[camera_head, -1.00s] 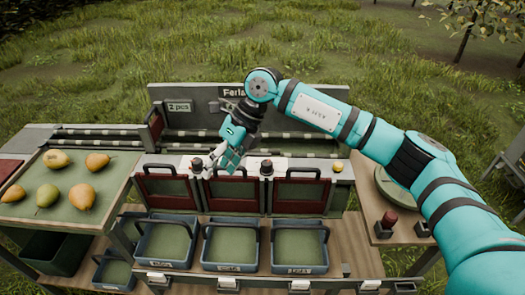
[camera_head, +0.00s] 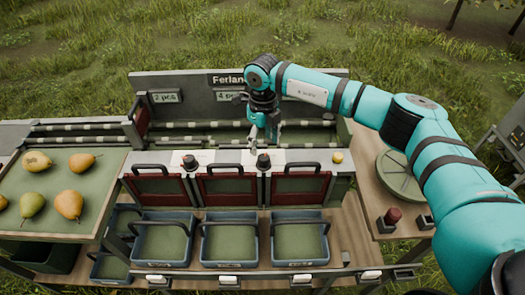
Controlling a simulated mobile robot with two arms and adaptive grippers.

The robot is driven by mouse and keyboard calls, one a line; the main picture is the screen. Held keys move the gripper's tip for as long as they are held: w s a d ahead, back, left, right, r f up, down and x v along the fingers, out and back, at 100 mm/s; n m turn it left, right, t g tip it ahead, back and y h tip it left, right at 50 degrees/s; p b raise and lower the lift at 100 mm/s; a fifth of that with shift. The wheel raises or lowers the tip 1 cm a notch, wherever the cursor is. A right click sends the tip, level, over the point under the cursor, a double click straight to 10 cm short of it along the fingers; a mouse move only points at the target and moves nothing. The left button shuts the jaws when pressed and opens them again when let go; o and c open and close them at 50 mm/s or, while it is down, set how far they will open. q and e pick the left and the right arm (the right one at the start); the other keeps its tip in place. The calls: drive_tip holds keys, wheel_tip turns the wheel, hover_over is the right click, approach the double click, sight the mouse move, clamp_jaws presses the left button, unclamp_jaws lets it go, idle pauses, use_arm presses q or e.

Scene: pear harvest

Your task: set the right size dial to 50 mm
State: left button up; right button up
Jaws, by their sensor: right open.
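The right size dial (camera_head: 263,161) is a dark knob on the pale strip along the front of the sorting machine (camera_head: 345,168). The left size dial (camera_head: 190,162) is a similar dark knob further left on the strip. The dials' scale readings are too small to tell. My right gripper (camera_head: 264,137) points down just behind the right dial as seen here, open and empty. It looks apart from the knob, though the exact gap is hard to judge. My left gripper is out of view.
A tray (camera_head: 112,165) with several pears stands at the left. Three red-framed flaps with dark handles sit below the dials, above three blue bins (camera_head: 230,261). A round green plate (camera_head: 398,178) lies further right.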

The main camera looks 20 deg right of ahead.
sight(263, 156)
wheel_tip(263, 156, down, 3)
drive_tip(key=shift+s+f+p, duration=0.1)
drive_tip(key=shift+s+p, duration=0.05)
drive_tip(key=shift+p, duration=0.2)
drive_tip(key=shift+f, duration=1.45)
drive_tip(key=c, duration=1.1)
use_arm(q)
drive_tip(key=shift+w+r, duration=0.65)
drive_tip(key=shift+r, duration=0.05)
use_arm(e)
drive_tip(key=shift+c, duration=0.2)
